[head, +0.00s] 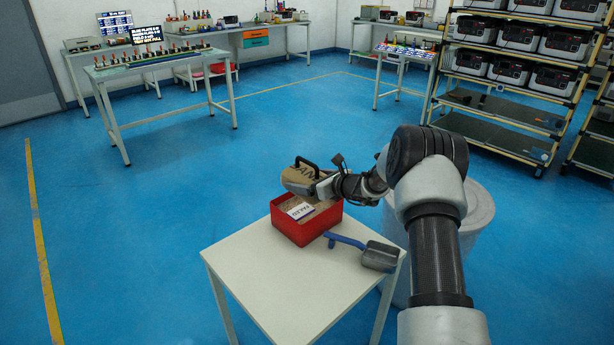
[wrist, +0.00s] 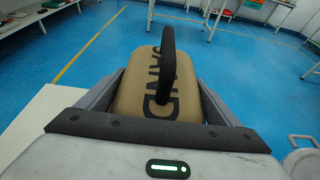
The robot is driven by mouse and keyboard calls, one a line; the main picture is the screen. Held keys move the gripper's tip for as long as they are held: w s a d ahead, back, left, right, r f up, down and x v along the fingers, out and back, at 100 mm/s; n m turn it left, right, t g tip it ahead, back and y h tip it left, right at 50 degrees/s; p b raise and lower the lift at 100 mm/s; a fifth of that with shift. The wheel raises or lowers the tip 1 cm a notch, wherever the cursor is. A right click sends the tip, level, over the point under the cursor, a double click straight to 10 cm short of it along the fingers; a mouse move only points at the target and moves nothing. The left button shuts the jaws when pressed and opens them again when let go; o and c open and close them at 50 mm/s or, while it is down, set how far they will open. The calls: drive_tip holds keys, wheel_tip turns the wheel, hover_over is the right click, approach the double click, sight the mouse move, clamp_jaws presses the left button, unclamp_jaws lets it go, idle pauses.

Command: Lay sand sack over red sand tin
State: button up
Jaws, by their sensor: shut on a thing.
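The sand sack (head: 299,177) is tan with dark lettering and a black loop handle. My gripper (head: 322,187) is shut on it and holds it up at the back left part of the red sand tin. In the wrist view the sack (wrist: 151,92) sits between the two fingers of my gripper (wrist: 155,105), with its handle standing up. The red sand tin (head: 291,230) is an open red box on the white table, with sand and a white label showing inside. The sack partly covers its far side in the head view. Whether sack and tin touch, I cannot tell.
The small white table (head: 283,284) carries the tin and a scoop with a blue handle (head: 378,256) just right of it. A pale round drum (head: 478,215) stands behind my arm. Workbenches and racks of units (head: 528,40) stand further back. Blue floor is clear at left.

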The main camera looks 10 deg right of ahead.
drive_tip(key=shift+w+f, duration=0.1)
drive_tip(key=shift+f, duration=0.7)
drive_tip(key=shift+f+b, duration=0.55)
drive_tip(key=shift+b, duration=0.15)
